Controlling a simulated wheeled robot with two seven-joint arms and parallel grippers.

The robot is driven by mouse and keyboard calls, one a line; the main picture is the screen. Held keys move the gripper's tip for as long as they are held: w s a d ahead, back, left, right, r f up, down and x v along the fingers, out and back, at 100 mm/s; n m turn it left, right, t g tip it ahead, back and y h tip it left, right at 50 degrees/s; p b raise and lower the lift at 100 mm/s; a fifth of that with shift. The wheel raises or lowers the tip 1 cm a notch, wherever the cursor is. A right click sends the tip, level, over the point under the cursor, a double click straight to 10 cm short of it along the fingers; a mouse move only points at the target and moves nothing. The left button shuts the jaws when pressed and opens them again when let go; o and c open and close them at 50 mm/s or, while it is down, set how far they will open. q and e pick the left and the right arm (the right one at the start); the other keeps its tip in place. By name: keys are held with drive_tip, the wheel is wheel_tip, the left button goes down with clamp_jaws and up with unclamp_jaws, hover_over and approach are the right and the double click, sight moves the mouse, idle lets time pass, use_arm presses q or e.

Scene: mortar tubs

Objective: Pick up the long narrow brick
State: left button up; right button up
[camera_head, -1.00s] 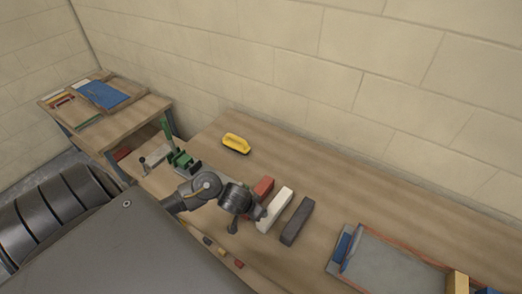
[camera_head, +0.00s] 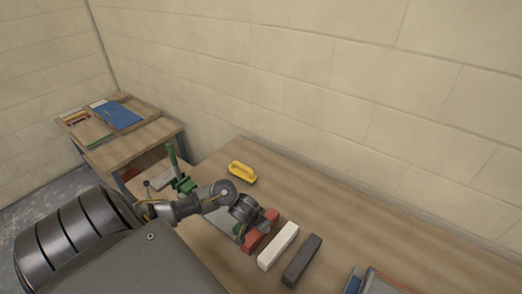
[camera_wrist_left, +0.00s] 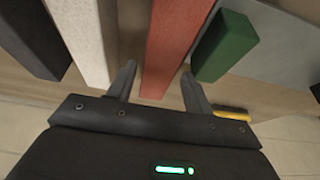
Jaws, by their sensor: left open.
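Several long bricks lie side by side on the table. The red brick (camera_head: 262,236) is partly covered by my left gripper in the head view. A white brick (camera_head: 278,247) and a dark grey brick (camera_head: 302,261) lie to its right. In the left wrist view, my left gripper (camera_wrist_left: 158,70) is open, with the red brick (camera_wrist_left: 170,45) between its fingers and not clamped. The white brick (camera_wrist_left: 82,35) is beside the left finger. A green block (camera_wrist_left: 226,46) is close to the right finger. Which brick is the narrowest is hard to tell. My right gripper is out of view.
A yellow-handled float (camera_head: 242,171) lies behind the gripper near the wall. A green tool (camera_head: 180,176) stands at the table's left. A side table (camera_head: 140,140) holds a blue item (camera_head: 117,115). A tray edge (camera_head: 385,283) shows at front right.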

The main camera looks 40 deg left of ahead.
use_arm(q)
drive_tip(key=shift+b+x, duration=0.65)
drive_tip(key=shift+x, duration=1.85)
drive_tip(key=shift+s, duration=0.15)
drive_tip(key=shift+c, duration=0.4)
clamp_jaws()
drive_tip(key=shift+r, duration=0.1)
